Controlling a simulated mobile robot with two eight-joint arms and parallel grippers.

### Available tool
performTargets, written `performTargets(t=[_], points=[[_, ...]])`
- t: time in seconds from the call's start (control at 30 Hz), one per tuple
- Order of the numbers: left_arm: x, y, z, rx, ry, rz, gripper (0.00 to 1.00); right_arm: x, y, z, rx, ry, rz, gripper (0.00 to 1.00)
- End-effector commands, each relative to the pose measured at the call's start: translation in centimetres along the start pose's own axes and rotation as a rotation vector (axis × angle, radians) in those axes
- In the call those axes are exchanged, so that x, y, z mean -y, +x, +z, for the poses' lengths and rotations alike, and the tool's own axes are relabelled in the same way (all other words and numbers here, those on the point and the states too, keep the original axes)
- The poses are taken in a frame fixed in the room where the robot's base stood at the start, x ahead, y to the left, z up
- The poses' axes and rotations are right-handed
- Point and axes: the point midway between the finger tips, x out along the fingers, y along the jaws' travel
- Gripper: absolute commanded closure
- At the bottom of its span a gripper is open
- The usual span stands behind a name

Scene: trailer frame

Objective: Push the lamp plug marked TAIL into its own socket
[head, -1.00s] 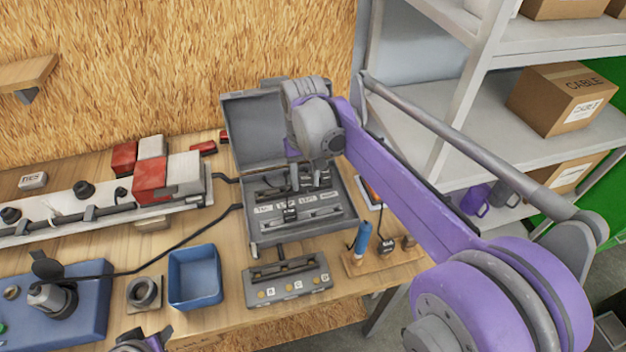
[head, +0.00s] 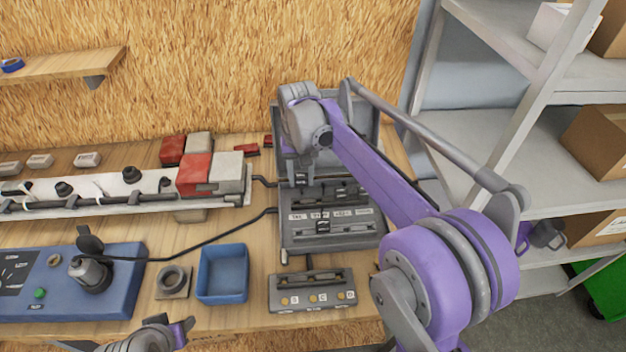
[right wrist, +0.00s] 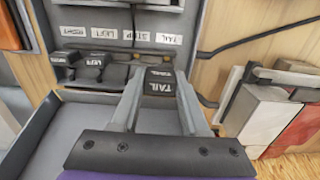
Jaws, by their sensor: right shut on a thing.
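The black TAIL plug (right wrist: 159,84) sits between the fingertips of my right gripper (right wrist: 160,98), which is shut on it. Its white lettering faces the wrist camera. In the head view my right gripper (head: 296,178) is over the rear left of the grey open case; the plug there is too small to make out. The socket row (head: 330,230) lies in front, under white labels. The TAIL label (right wrist: 172,38) is at the row's left end in the head view, and the plug is apart from it. My left gripper (head: 182,332) is at the bottom edge, partly cut off.
Other black plugs (right wrist: 92,66) lie in the case beside the held one. The case lid (head: 365,105) stands open behind. A blue tray (head: 222,273) and a lettered grey block (head: 312,290) are in front. A light bar (head: 120,192) stands at the left.

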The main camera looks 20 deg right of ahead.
Motion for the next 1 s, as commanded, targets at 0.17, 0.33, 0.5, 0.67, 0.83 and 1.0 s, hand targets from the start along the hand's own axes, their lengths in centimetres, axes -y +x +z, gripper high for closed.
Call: performTargets(t=[0.17, 0.33, 0.5, 0.67, 0.83, 1.0], points=[[0.0, -0.2, -0.3, -0.003, 0.000, 0.000, 0.50, 1.4, 0.2, -1.1, -0.001, 0.000, 0.000, 0.78], [0.0, -0.2, -0.3, -0.003, 0.000, 0.000, 0.50, 1.6, 0.3, -1.2, 0.000, 0.001, 0.000, 0.78], [0.0, -0.2, -0.2, -0.003, 0.000, 0.000, 0.50, 1.6, 0.3, -1.2, 0.000, 0.000, 0.000, 0.78], [0.0, 0.1, 0.1, 0.001, 0.000, 0.000, 0.50, 1.5, 0.8, -1.2, 0.001, 0.000, 0.000, 0.78], [0.0, 0.7, 0.9, 0.009, 0.000, 0.000, 0.50, 1.5, 2.2, -1.1, 0.003, 0.000, 0.001, 0.78], [0.0, 1.2, 1.7, 0.017, 0.000, 0.000, 0.50, 1.5, 3.6, -1.1, 0.002, 0.000, 0.001, 0.78]])
